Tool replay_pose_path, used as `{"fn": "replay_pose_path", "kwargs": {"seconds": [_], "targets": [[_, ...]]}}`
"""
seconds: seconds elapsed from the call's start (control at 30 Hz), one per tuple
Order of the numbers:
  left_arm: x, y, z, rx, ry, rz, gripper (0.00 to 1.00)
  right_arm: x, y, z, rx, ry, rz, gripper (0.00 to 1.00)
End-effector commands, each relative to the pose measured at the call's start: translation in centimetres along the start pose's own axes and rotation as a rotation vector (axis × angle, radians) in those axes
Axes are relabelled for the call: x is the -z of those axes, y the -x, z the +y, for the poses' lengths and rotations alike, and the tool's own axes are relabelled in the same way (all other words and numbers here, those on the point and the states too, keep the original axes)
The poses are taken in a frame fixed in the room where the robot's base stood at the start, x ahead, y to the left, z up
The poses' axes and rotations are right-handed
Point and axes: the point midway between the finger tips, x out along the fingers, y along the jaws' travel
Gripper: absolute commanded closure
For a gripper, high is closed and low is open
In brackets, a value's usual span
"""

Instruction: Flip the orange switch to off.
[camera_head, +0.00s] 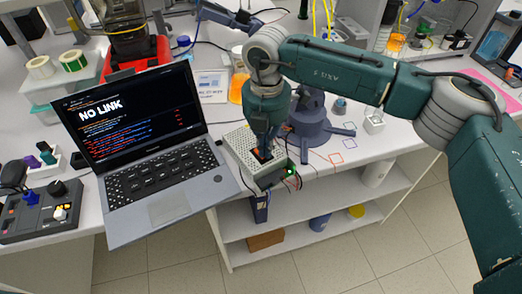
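The orange switch (263,153) is a small patch of orange on a dark mount, on top of a light perforated box (238,142) right of the laptop. My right gripper (267,152) points down at the switch from above. Its fingertips are at or very near the switch and partly hide it. I cannot tell whether they touch it, whether the fingers are open or shut, or which way the switch is set. A green light (290,172) glows at the box's right end. My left gripper is not in view.
A laptop (160,205) reading "NO LINK" stands close left of the box. A dark control panel (40,212) is at far left. A blue-grey stand (308,125) and thin coloured wires lie just right of the box. The bench's front edge is close below.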

Motion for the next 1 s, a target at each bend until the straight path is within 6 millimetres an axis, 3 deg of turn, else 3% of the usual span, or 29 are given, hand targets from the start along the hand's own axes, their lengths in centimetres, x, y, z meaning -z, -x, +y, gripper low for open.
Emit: {"fn": "replay_pose_path", "kwargs": {"seconds": [0.43,1.0], "targets": [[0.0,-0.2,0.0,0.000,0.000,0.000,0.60,0.0,-0.3,0.0,0.000,0.000,0.000,1.00],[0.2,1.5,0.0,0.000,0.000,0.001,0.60,0.0,4.2,0.0,-0.001,0.000,0.000,1.00]]}}
